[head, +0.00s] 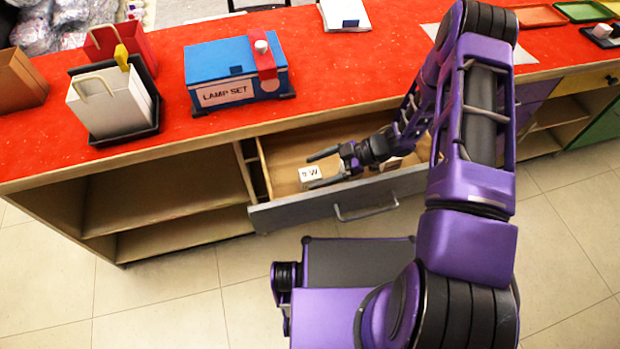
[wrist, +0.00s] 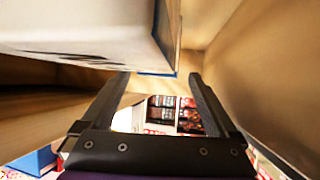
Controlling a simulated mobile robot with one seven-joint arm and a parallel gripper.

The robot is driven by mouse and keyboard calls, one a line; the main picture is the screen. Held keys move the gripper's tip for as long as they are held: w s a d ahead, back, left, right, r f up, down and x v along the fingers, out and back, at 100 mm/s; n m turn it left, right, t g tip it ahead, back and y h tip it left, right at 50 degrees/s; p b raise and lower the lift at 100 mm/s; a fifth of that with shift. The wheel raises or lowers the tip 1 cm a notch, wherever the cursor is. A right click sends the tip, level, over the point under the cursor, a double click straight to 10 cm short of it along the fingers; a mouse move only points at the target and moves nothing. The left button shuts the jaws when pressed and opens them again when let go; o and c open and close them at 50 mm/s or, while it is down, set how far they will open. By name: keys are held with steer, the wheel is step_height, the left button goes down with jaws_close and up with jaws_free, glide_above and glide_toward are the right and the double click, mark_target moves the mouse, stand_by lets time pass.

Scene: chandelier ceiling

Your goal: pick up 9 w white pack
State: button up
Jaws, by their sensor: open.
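The white 9 W pack (head: 311,174) lies in the open drawer (head: 285,150), towards its left end, with its lettering facing up. My gripper (head: 312,170) is inside the drawer, low, with its fingers pointing left around or just over the pack. The wrist view shows the gripper (wrist: 158,80) open, with nothing clearly between its fingers. There a large white pack with a blue edge (wrist: 95,28) fills the upper left, close to the fingertips. I cannot tell whether the fingers touch it.
Another small box (head: 393,163) lies in the drawer behind my wrist, partly hidden. The drawer's grey front (head: 300,213) and wooden walls surround the gripper closely. On the red counter (head: 330,75) stand a blue lamp set box (head: 235,75) and a white bag (head: 110,105).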

jaws_close()
stand_by(0.3)
